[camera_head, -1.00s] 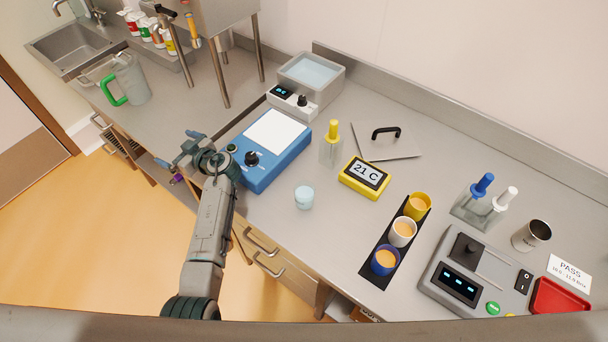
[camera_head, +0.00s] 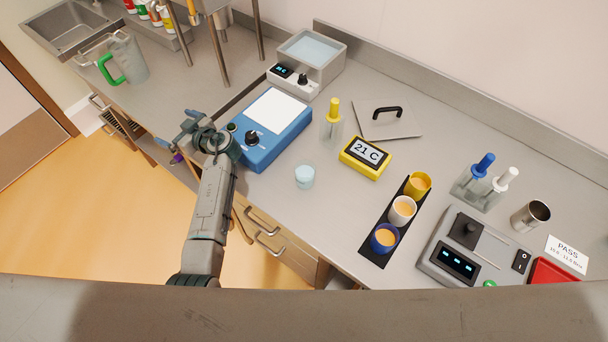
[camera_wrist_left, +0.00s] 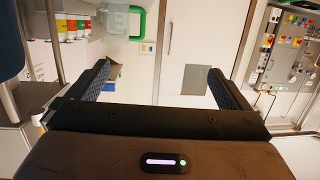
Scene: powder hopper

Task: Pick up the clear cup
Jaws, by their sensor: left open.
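A small clear cup (camera_head: 305,176), pale blue in the picture, stands upright on the steel counter (camera_head: 330,215), in front of the yellow 21 C display. My left gripper (camera_head: 174,140) is open and empty, left of the blue device by the counter's front edge. It points left, away from the small cup and well apart from it. In the left wrist view my open jaws (camera_wrist_left: 160,78) have nothing between them, and the small cup does not show there. My right gripper is in neither view.
A clear jug with a green handle (camera_head: 126,62) stands far left.

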